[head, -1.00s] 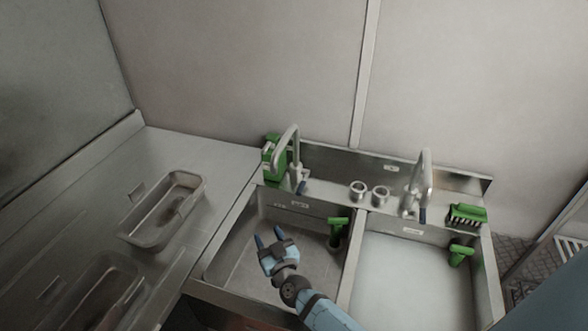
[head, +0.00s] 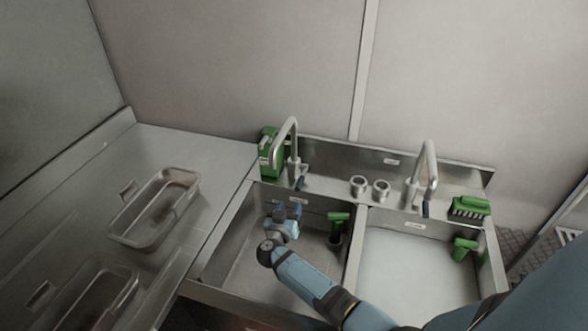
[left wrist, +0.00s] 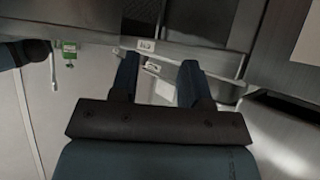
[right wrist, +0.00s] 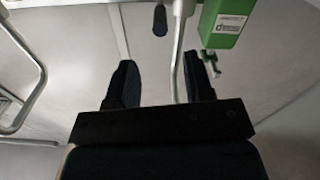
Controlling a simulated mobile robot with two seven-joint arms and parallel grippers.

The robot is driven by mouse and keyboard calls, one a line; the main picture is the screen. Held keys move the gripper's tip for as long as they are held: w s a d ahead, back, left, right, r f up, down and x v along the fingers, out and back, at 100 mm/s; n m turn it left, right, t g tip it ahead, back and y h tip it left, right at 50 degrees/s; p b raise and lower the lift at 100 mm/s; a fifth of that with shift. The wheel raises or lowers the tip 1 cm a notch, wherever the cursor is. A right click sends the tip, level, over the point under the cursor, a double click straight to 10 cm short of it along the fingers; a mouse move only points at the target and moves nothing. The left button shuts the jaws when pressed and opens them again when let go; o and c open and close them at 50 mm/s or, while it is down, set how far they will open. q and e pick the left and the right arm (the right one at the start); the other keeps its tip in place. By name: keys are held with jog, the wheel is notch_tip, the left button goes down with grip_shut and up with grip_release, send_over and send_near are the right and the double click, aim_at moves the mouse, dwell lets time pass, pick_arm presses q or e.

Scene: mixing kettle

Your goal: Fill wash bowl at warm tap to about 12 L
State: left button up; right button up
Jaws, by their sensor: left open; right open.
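Two sink bowls sit side by side, and their small labels are unreadable. The left bowl (head: 245,255) shows bare metal at its bottom; the right bowl (head: 400,285) has a pale, even surface, perhaps water. The left tap (head: 292,150) has a blue-tipped lever (head: 300,183), perhaps also the blue tip in the right wrist view (right wrist: 160,20). I see no stream from its spout. My right gripper (head: 288,208) is open and empty over the left bowl, just below and in front of that lever, apart from it. My left gripper (left wrist: 159,63) is open and empty, seen only in its wrist view.
A right tap (head: 428,170) stands behind the right bowl. A green box (head: 268,155), also in the right wrist view (right wrist: 228,22), stands beside the left tap. Two metal cups (head: 369,188), a green brush (head: 470,208) and green-handled tools (head: 338,222) surround the bowls. Metal trays (head: 155,210) lie left.

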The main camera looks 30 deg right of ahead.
aim_at(296, 191)
jog(key=b+x, duration=0.5)
jog(key=x, duration=0.3)
jog(key=shift+w+d+f, duration=0.1)
jog(key=shift+w+f, duration=0.05)
jog(key=shift+w+d, duration=0.15)
jog(key=shift+r+p, duration=0.3)
jog(key=shift+p, duration=0.05)
jog(key=shift+f, duration=0.1)
grip_shut()
